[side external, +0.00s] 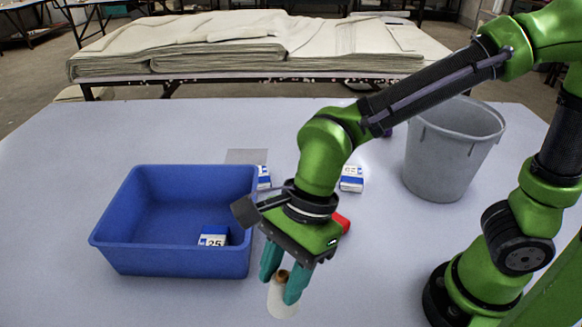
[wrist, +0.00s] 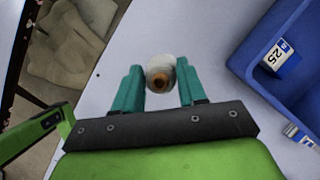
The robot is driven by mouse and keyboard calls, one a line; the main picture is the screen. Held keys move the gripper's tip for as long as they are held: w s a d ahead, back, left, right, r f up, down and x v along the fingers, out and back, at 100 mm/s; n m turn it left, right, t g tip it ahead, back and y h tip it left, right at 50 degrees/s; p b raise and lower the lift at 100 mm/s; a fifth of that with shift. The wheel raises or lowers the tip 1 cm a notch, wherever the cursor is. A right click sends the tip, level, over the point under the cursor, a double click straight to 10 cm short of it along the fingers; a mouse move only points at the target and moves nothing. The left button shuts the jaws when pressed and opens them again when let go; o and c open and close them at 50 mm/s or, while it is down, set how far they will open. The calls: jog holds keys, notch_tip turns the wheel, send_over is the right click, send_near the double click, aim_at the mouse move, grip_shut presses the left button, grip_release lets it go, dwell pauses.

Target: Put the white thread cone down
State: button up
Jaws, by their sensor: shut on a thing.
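The white thread cone (side external: 282,303) is between the teal fingers of my gripper (side external: 283,283), low over the table (side external: 180,302) in front of the blue bin. Its brown tip points up between the fingers. In the wrist view the cone (wrist: 160,66) sits at the fingertips of my gripper (wrist: 159,84), seen from its tip end. My gripper is shut on the cone. I cannot tell whether the cone's base touches the table.
A blue bin (side external: 170,262) with a white and blue box (side external: 213,238) inside stands to the left. Another such box (side external: 352,179) and a red item (side external: 342,221) lie behind my gripper. A grey bucket (side external: 440,165) stands at right. The table's front left is clear.

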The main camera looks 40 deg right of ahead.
aim_at(279, 295)
notch_tip(279, 295, down, 5)
jog(key=shift+r, duration=0.15)
jog(key=shift+w+a+f, duration=0.2)
jog(key=shift+a+f, duration=0.05)
jog(key=shift+w+a+f, duration=0.85)
jog(key=shift+w+a, duration=0.75)
jog(key=shift+a, duration=0.4)
jog(key=shift+w+a+f, duration=0.8)
jog(key=shift+w+a, duration=0.85)
jog(key=shift+a, duration=0.35)
jog(key=shift+w+a+f, duration=0.85)
jog(key=shift+w+a, duration=0.75)
jog(key=shift+a, duration=0.4)
jog(key=shift+f, duration=0.1)
jog(key=o, duration=1.2)
jog(key=shift+f, duration=0.1)
jog(key=shift+c, duration=0.2)
